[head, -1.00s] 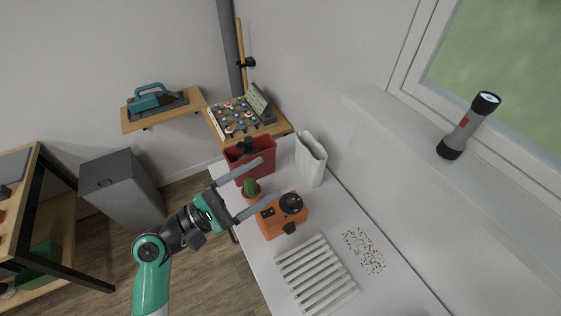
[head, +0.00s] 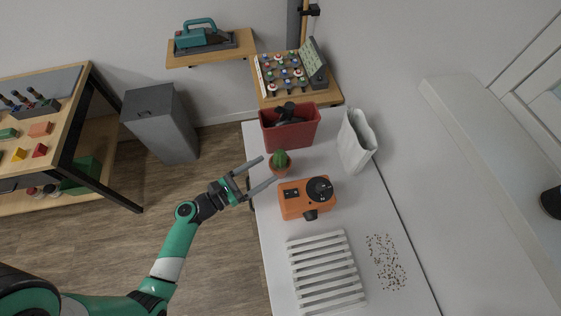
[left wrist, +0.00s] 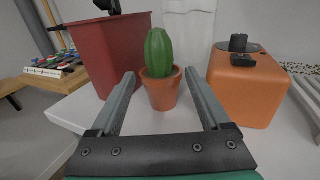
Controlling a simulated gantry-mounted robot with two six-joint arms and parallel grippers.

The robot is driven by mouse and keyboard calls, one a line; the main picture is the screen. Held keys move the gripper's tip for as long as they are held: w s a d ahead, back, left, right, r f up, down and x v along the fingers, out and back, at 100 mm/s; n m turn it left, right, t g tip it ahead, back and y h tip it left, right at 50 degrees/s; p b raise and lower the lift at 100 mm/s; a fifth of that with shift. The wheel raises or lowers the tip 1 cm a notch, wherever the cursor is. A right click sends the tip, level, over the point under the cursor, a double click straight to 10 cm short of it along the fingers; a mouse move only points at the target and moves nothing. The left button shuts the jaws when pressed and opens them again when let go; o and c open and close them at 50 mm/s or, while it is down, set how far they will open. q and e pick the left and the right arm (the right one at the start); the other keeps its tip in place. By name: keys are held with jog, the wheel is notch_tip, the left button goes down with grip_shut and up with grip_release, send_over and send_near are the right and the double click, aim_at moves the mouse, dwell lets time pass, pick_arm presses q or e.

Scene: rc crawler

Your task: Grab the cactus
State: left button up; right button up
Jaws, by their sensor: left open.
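A small green cactus (head: 280,159) stands upright in a terracotta pot (head: 281,171) near the left edge of the white table, between the red bin and the orange device. The cactus also shows in the left wrist view (left wrist: 159,53), with its pot (left wrist: 161,90) just beyond and between the fingertips. My left gripper (head: 265,171) is open and empty at the table's left edge, pointing at the pot. Its two fingers show in the left wrist view (left wrist: 160,82), spread to either side of the pot. My right gripper is in neither view.
A red bin (head: 291,132) holding dark items stands behind the cactus. An orange device (head: 294,199) with a black knob stands in front of it. A white bag (head: 354,142), a white slatted rack (head: 327,272) and scattered specks (head: 385,262) lie on the table (head: 273,238).

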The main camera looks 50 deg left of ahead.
aim_at(275, 163)
pick_arm(q)
jog(key=w, duration=0.6)
jog(key=shift+w+d, duration=0.25)
jog(key=shift+d, duration=0.15)
grip_shut()
